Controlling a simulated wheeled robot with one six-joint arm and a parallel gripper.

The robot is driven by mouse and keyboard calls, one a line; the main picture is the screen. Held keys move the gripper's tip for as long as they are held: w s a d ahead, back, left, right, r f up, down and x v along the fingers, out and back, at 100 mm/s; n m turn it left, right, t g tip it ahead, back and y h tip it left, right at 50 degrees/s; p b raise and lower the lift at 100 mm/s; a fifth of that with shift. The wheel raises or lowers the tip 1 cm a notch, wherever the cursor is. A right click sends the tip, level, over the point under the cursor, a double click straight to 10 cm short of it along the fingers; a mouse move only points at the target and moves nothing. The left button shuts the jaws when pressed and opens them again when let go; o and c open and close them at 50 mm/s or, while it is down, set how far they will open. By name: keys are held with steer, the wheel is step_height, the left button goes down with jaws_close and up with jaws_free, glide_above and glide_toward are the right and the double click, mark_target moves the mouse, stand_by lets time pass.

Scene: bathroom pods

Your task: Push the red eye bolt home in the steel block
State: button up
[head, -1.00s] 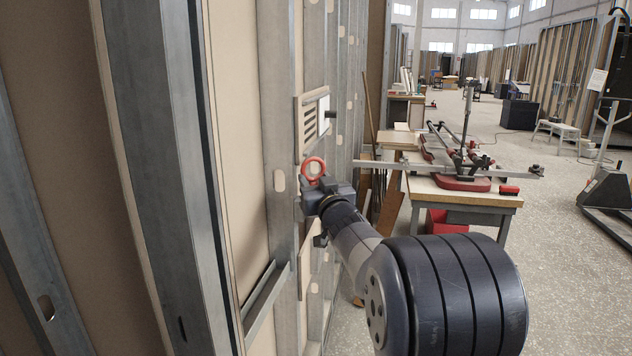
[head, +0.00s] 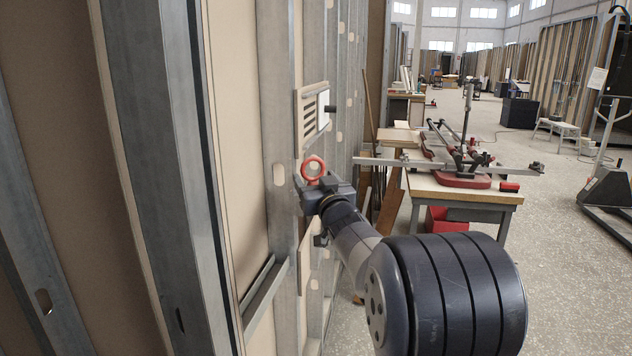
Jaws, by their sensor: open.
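The red eye bolt (head: 313,161) shows as a red ring in the head view, close to the steel-framed wall and just above my gripper. My gripper (head: 308,190) is at the wall, directly below the ring, seen from behind. My jaws are open, but the fingertips are mostly hidden by the gripper body. I cannot tell whether the gripper touches the eye bolt. The bolt's shank and the steel block are hidden behind the gripper and arm.
A vent grille (head: 312,118) with a dark knob sits on the wall above. Steel studs (head: 180,150) stand close on the left. A workbench (head: 455,195) with a red-based tool stands to the right. A grey lifting stand (head: 605,190) is at far right. The floor between is clear.

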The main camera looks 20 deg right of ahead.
steer(key=shift+s+f, duration=0.1)
steer(key=s+f+b, duration=0.1)
steer(key=s, duration=0.9)
steer(key=shift+s+a+f, duration=0.25)
steer(key=shift+a+f, duration=0.05)
steer(key=shift+a, duration=0.1)
steer(key=w, duration=0.3)
steer(key=w+r, duration=0.1)
steer(key=w, duration=0.3)
steer(key=w+p, duration=0.1)
steer(key=w, duration=0.2)
steer(key=shift+w+d+r, duration=0.3)
steer(key=shift+w+r, duration=0.1)
steer(key=shift+r+p, duration=0.35)
steer(key=shift+r, duration=0.1)
steer(key=shift+f, duration=0.1)
